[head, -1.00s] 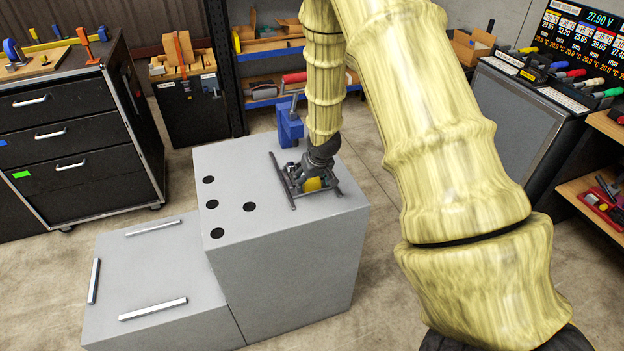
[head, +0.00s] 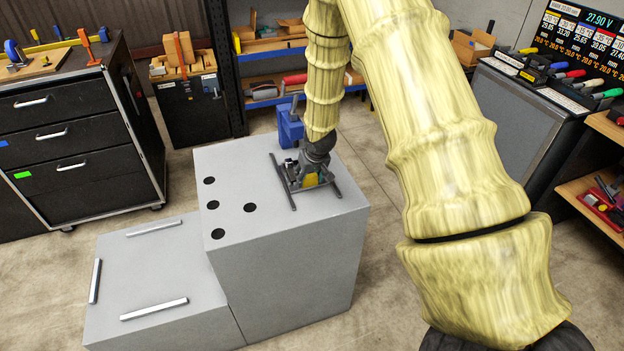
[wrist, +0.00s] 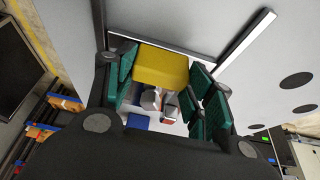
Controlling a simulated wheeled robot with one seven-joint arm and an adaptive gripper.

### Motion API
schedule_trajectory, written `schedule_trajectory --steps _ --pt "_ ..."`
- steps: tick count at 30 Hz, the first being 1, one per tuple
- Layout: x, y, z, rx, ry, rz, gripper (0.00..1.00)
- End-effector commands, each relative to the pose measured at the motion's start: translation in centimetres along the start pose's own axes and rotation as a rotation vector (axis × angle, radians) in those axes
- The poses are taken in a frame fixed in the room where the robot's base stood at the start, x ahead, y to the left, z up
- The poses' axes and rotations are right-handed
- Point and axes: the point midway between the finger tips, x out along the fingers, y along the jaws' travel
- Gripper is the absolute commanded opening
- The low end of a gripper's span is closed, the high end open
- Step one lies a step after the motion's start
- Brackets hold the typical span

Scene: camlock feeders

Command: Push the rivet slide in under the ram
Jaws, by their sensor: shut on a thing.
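A yellow block (head: 312,180), which looks like the rivet slide, is low between two dark rails on top of the grey bench (head: 240,165). My gripper (head: 314,171) points down over it and hides much of it. In the wrist view the yellow block (wrist: 162,78) sits between the green finger pads, and my gripper is shut on it. Small grey parts (wrist: 155,99) with a bit of red show beside the block. The ram itself cannot be made out.
The bench top has several dark round holes (head: 250,208) to the left of the rails. A lower grey block (head: 150,265) with metal strips stands at the left. A shelf rack is behind, a drawer cabinet (head: 75,140) at the far left.

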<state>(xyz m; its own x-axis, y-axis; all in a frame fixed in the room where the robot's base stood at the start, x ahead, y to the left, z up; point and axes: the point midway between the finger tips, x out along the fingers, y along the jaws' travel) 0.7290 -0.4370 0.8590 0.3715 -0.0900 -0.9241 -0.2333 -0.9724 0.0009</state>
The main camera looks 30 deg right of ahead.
Motion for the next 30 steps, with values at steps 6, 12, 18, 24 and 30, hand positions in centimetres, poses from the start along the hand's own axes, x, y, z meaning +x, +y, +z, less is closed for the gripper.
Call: schedule_trajectory --steps 6,12,18,24,30 --pt "1.7 0.1 -4.5 0.003 0.004 -0.001 0.1" --pt "2.9 0.1 -7.1 0.003 0.003 -0.001 0.1" --pt "3.1 0.1 -7.9 0.001 0.002 -0.001 0.11" --pt "3.1 0.1 -8.0 0.001 0.005 -0.001 0.1" --pt "3.1 0.0 -8.0 0.0 0.005 -0.001 0.75"
